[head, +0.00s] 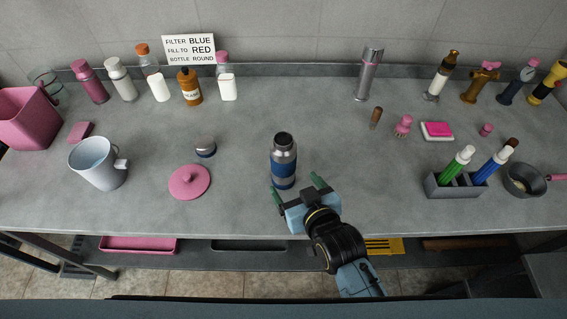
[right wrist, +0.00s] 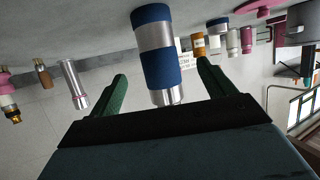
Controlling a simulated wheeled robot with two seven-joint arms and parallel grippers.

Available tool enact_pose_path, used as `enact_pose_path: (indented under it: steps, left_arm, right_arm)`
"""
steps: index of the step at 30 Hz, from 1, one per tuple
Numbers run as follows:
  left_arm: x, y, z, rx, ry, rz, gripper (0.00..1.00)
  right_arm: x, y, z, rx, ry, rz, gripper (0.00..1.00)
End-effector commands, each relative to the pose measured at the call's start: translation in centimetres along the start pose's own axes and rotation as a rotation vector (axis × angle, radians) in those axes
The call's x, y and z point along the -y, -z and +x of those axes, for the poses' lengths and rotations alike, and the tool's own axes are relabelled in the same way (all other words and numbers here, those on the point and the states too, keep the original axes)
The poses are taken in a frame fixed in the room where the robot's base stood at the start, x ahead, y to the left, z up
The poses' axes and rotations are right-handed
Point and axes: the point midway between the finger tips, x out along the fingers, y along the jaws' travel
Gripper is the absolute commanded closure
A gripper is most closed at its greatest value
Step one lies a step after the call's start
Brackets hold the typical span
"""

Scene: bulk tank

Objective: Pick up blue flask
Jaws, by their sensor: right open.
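The blue flask (head: 284,163) stands upright on the grey counter near its front edge, in the middle of the head view. It has blue and silver bands and an open dark mouth. My right gripper (head: 298,190) is open just in front of it, with its green fingers pointing at the flask. In the right wrist view, which is upside down, the flask (right wrist: 157,55) shows between and beyond the two fingers (right wrist: 160,88). I cannot tell whether the fingers reach around it. My left gripper is not in view.
A grey marker holder (head: 455,188) stands at the right. A sign (head: 189,49) and several bottles line the back. Counter around the flask is clear.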

Motion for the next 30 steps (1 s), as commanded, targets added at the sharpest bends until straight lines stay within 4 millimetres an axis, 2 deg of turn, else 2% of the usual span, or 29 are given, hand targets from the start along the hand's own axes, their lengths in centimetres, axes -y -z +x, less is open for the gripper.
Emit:
enact_pose_path:
  steps: [1,3,11,19,24,30]
  left_arm:
    - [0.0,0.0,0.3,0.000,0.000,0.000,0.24]
    - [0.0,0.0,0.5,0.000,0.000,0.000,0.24]
    - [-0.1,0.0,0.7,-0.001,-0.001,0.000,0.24]
    - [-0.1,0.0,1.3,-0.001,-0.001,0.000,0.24]
    - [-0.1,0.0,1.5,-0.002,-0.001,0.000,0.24]
    - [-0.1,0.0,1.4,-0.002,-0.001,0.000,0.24]
  right_arm:
    - [0.0,0.0,1.2,-0.001,0.000,0.000,0.18]
    - [0.0,0.0,2.3,0.000,0.000,0.000,0.18]
    - [-0.1,0.0,4.4,0.001,-0.001,0.000,0.18]
    - [-0.3,0.5,8.2,0.002,0.000,0.000,0.18]
    - [-0.4,0.5,9.2,0.002,0.000,0.000,0.18]
    - [-0.4,0.5,9.2,0.002,0.000,0.000,0.18]
